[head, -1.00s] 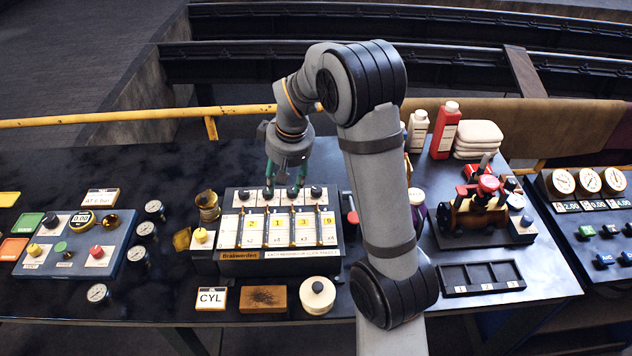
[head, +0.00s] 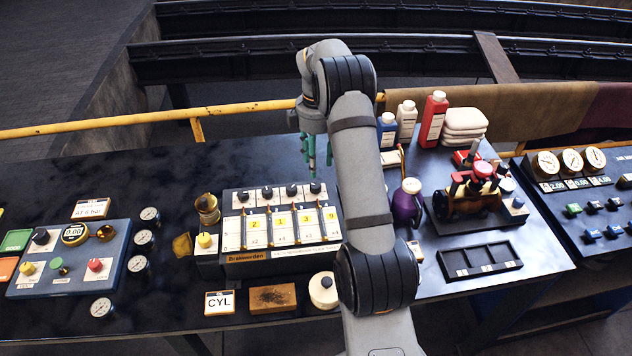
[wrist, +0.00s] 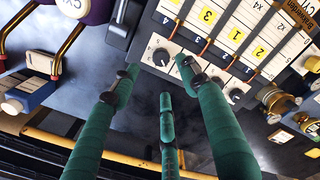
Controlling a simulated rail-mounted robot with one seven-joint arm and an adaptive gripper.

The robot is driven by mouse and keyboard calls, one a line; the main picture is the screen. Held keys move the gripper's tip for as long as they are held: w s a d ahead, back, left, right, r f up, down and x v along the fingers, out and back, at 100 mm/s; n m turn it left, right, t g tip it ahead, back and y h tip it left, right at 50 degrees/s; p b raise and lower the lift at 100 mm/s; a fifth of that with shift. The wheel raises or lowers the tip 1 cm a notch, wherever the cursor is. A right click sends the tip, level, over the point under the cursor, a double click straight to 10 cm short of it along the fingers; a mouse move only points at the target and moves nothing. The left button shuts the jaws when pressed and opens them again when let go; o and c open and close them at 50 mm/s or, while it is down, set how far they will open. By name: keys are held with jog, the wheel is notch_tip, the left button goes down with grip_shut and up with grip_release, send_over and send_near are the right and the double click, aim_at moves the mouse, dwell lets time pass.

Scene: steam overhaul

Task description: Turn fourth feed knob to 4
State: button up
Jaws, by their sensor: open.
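The feed unit (head: 282,255) is a box with several slanted columns, yellow number labels and a row of black knobs along its back. The fourth feed knob (head: 315,187) is the rightmost of that row. In the wrist view, the fourth knob (wrist: 161,56) sits on a white plate with a dial; its exact setting is too small to read. My gripper (head: 315,160) has green fingers pointing down, just behind and above this knob. In the wrist view, my gripper (wrist: 160,78) is open and empty, with its fingertips around and short of the knob. They appear apart from it.
A purple container (head: 407,205) stands right of the unit, partly behind my arm. Bottles (head: 433,120) and a small engine model (head: 470,195) are further right. A blue panel (head: 68,262) with gauges beside it is at left. A yellow rail (head: 100,124) runs behind the table.

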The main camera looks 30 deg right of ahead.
aim_at(316, 185)
notch_tip(316, 185, down, 9)
jog(key=shift+a+r+p, duration=0.1)
jog(key=shift+r+p, duration=0.05)
jog(key=shift+p, duration=0.9)
jog(key=shift+c, duration=0.3)
grip_shut()
